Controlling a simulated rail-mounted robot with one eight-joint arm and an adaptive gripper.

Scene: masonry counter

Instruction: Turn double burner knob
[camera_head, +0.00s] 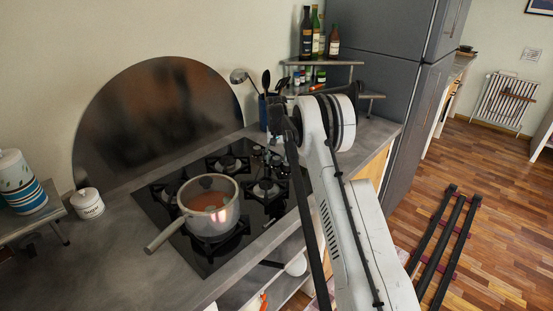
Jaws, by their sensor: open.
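The black gas hob (163,222) is set in the grey counter, with several burners under dark grates. A glass-sided pot (212,212) with a reddish content and a long handle stands on the front burner. My gripper (265,157) is small in view, over the far right part of the hob, left of my white arm. It is open, and I see nothing held in it. I cannot make out the double burner knob; my arm and gripper cover part of the hob's right side.
The pot's handle (163,237) sticks out over the counter at front left. A utensil holder (263,112) stands behind the hob. A corner shelf (340,63) with bottles and a grey fridge (376,50) stand at the back right. A sugar jar (88,203) is at left.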

